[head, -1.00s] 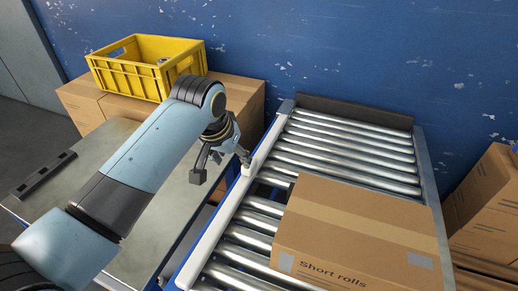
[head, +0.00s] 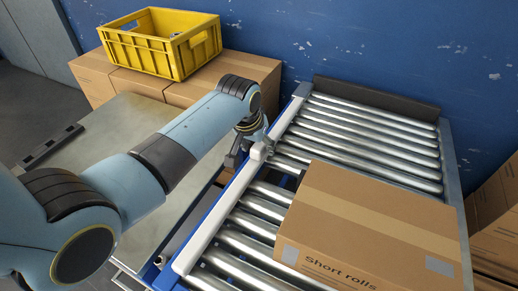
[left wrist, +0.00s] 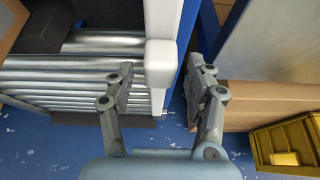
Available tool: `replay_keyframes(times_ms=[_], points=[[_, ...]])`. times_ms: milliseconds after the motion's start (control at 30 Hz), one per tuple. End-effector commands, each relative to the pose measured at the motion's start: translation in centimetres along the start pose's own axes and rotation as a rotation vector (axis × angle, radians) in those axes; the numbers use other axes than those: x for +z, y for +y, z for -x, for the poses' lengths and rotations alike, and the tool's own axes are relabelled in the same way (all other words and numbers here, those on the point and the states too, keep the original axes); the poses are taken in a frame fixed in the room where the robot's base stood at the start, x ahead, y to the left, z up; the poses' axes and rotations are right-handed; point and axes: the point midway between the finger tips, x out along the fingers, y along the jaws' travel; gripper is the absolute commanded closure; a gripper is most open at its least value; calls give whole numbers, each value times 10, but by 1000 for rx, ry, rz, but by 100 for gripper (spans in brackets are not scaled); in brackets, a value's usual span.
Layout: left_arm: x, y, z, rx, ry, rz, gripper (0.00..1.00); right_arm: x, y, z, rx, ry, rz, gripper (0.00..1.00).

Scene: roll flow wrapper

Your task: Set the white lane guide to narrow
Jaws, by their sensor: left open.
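The white lane guide (head: 213,222) is a long pale bar along the left side of the roller conveyor. My right gripper is not in view.
A cardboard box (head: 372,222) marked "Short rolls" sits on the rollers (head: 365,135), right of the guide. A grey table (head: 110,135) lies left of the conveyor. A yellow crate (head: 165,52) stands on cartons (head: 225,82) at the back.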

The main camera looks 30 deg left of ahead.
Motion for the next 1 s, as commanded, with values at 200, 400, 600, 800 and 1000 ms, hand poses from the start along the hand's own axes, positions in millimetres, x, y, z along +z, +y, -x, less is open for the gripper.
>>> replay_keyframes(times_ms=[200,400,600,800,1000], points=[[0,0,-10,0,1,0,46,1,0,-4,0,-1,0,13],[0,0,-10,0,1,0,47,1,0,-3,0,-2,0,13],[0,0,-10,0,0,0,74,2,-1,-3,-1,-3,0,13],[0,0,-10,0,0,0,100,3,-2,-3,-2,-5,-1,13],[0,0,-10,0,0,0,100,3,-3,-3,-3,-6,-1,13]])
